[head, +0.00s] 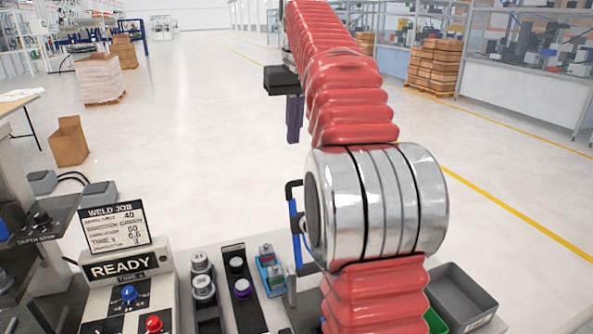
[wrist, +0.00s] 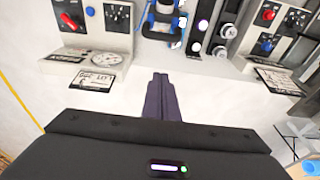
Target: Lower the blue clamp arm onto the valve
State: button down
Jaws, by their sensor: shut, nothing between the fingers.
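My gripper (head: 294,135) is at the end of my red arm, high and beyond the work table in the head view. Its two purple fingers are together and empty, and they show in the wrist view (wrist: 160,82). The blue clamp arm (head: 295,235) appears as an upright blue bar with a black handle, partly hidden by my arm's metal joint. In the wrist view a blue fixture (wrist: 163,22) stands at the top edge, ahead of the fingertips and apart from them. The valve cannot be made out clearly; my arm hides part of that area.
A READY panel (head: 125,264) with blue and red knobs and a weld job sign (head: 115,226) stand at the left. Grey cylinders (head: 202,278) and a small blue tray (head: 272,280) sit mid-table. A grey bin (head: 462,300) is at the right. Open floor lies beyond.

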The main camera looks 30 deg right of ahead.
dwell(0.3)
notch_tip(320, 180, down, 9)
jog(key=s, duration=0.2)
jog(key=shift+a+f, duration=0.15)
jog(key=shift+a, duration=0.15)
dwell(0.6)
jog(key=shift+a, duration=0.15)
jog(key=shift+s, duration=0.1)
